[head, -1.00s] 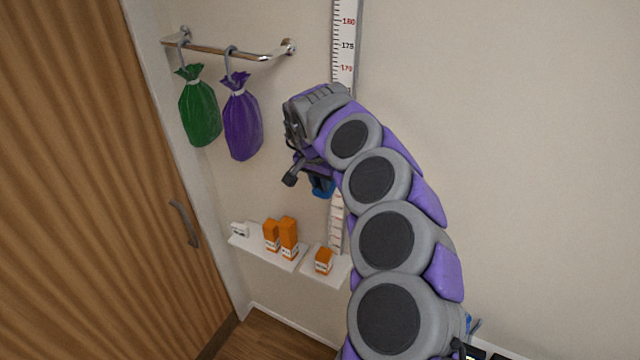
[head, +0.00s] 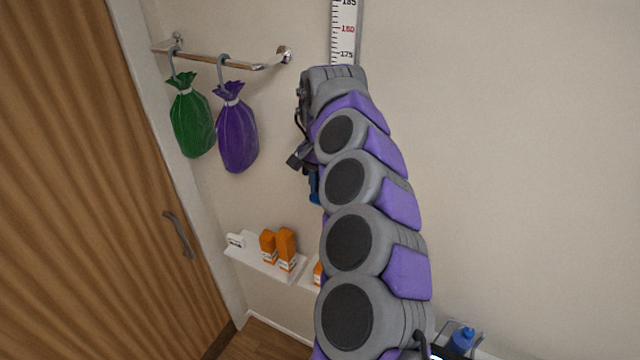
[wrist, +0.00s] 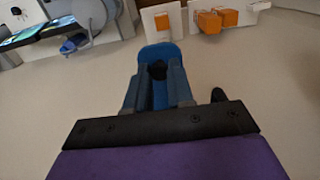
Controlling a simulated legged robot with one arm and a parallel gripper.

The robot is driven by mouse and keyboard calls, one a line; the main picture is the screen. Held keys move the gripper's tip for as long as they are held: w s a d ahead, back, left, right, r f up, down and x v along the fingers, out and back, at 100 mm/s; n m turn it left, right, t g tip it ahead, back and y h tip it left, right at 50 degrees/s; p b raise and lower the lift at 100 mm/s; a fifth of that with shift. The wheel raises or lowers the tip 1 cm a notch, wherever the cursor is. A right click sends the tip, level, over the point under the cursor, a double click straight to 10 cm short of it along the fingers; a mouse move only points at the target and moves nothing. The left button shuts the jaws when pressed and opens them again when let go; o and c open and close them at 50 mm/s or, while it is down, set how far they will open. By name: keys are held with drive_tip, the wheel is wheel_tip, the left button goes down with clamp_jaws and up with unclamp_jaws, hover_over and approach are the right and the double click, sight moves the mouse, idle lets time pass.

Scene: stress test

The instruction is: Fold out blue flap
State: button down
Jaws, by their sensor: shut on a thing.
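A blue flap-like piece (wrist: 160,52) with a rounded end sits between the fingers of my gripper (wrist: 159,75) in the wrist view. My gripper is shut on it. What the piece is attached to, if anything, cannot be seen. In the head view a small bit of blue (head: 314,187) shows below my gripper, beside the arm. The fingertips there are mostly hidden behind my arm links. The gripper is in front of the pale wall, to the right of the hanging bags.
A green bag (head: 191,125) and a purple bag (head: 238,135) hang from a metal rail (head: 215,60). A white shelf (head: 245,256) holds orange boxes (head: 286,250). A ruler (head: 344,30) is behind my gripper. A blue bottle (head: 462,340) stands lower right. The right wall is clear.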

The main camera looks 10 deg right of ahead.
drive_tip(key=shift+w+r, duration=0.15)
drive_tip(key=shift+r, duration=0.05)
drive_tip(key=c, duration=1.3)
unclamp_jaws()
drive_tip(key=shift+c, duration=0.2)
drive_tip(key=o, duration=0.3)
drive_tip(key=shift+w+f, duration=0.15)
drive_tip(key=shift+o, duration=0.2)
drive_tip(key=shift+r, duration=3.75)
drive_tip(key=shift+f, duration=0.1)
